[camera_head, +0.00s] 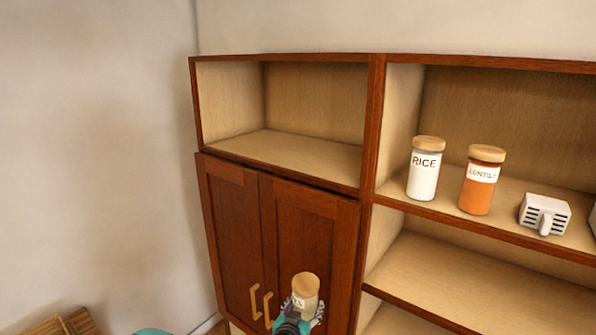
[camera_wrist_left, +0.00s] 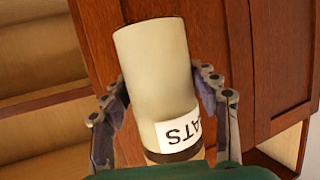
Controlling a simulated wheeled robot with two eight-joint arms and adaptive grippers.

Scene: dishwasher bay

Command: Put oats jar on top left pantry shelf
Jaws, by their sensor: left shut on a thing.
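The oats jar (camera_head: 306,285) has a wooden lid and a pale body, and is held in front of the closed cupboard doors, below the top left shelf. In the left wrist view the jar (camera_wrist_left: 155,75) fills the middle, with part of its "OATS" label showing. My left gripper (camera_head: 298,312) is shut on the jar, with one finger on each side of it in the left wrist view (camera_wrist_left: 160,100). The top left pantry shelf (camera_head: 290,150) is an open, empty compartment above the doors. My right gripper is not in view.
A rice jar (camera_head: 424,170) and a lentils jar (camera_head: 481,182) stand on the shelf to the right, past a wooden divider (camera_head: 373,130). A white slotted object (camera_head: 544,214) sits beside them. The cupboard doors (camera_head: 280,230) have brass-coloured handles.

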